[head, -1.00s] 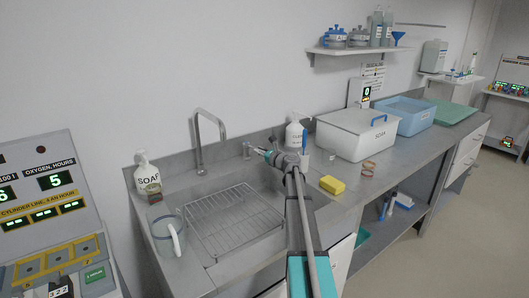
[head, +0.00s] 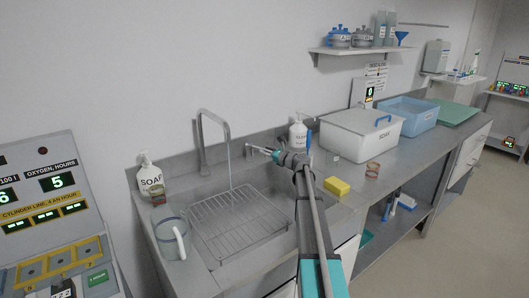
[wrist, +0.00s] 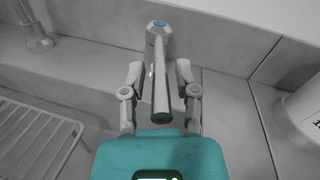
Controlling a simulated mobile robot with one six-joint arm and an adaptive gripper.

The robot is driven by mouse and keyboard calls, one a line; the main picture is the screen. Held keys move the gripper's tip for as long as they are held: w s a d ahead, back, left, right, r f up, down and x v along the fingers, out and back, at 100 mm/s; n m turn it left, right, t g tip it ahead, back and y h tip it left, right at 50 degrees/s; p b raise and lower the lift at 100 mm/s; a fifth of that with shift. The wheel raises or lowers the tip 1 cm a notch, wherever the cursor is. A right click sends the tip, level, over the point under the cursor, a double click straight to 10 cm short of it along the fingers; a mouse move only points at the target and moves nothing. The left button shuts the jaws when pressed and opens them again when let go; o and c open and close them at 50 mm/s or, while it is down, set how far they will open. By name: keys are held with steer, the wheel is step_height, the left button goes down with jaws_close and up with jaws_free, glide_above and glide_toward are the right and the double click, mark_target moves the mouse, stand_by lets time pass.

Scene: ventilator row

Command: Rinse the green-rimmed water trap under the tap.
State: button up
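My gripper (wrist: 160,88) is open, with one finger on each side of the tap lever (wrist: 161,65), which has a blue spot on top. In the head view my gripper (head: 272,153) is at the wall behind the sink's right side. The curved tap spout (head: 203,145) stands over the sink, and a thin water stream (head: 230,172) falls from it towards the wire rack (head: 240,222). A small greenish-brown jar (head: 159,198) stands in front of the left soap bottle. I cannot tell whether it is the green-rimmed water trap.
A soap bottle (head: 150,172) and a clear jug (head: 171,240) stand left of the sink. To the right are a white bottle (head: 298,134), a yellow sponge (head: 337,186), a red-banded small jar (head: 372,171), a white lidded SOAK box (head: 352,138) and a blue tub (head: 410,119).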

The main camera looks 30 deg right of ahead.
steer(key=shift+a, duration=0.1)
stand_by(0.3)
steer(key=shift+v, duration=6)
steer(key=shift+r, duration=0.1)
